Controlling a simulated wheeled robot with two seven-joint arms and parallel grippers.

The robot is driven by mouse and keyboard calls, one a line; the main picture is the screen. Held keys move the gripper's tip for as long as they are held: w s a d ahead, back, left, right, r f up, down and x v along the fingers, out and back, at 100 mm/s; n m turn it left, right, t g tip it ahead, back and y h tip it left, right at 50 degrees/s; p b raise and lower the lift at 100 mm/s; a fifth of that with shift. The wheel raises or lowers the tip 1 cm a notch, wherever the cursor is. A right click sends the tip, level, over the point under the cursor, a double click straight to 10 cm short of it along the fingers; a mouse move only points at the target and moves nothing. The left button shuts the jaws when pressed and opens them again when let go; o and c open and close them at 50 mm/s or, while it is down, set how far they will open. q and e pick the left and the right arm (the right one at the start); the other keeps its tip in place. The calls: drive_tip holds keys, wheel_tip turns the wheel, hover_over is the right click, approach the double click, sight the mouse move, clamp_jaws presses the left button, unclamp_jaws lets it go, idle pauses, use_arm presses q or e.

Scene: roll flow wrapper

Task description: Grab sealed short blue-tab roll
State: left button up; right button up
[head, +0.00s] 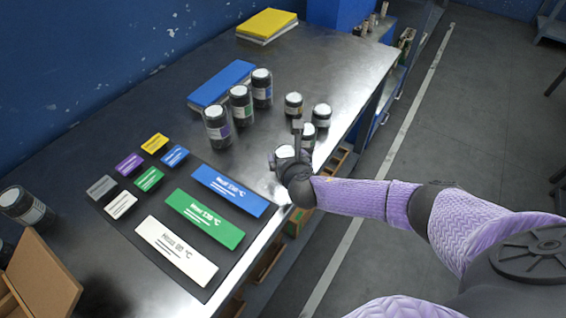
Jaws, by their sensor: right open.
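My right gripper (288,146) is open above the table's right edge, beside the short dark rolls. One short roll (308,135) stands just beyond its fingers and is partly hidden. A white round top (285,153) shows at the gripper; I cannot tell whether it sits between the fingers. Another short roll (322,116) stands behind, and a short roll with a yellowish tab (293,105) stands to its left. No blue tab can be made out on the short rolls. A tall roll with a blue-purple tab (262,89) stands farther back. My left gripper is out of view.
Tall green-tab (240,104) and purple-tab (217,128) rolls stand left of the short ones. A blue block (221,84) lies behind them. A dark mat (185,196) with coloured label plates fills the front.

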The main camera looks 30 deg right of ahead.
drive_tip(key=shift+x, duration=0.85)
drive_tip(key=shift+s, duration=0.1)
drive_tip(key=shift+c, duration=0.3)
drive_tip(key=c, duration=1.1)
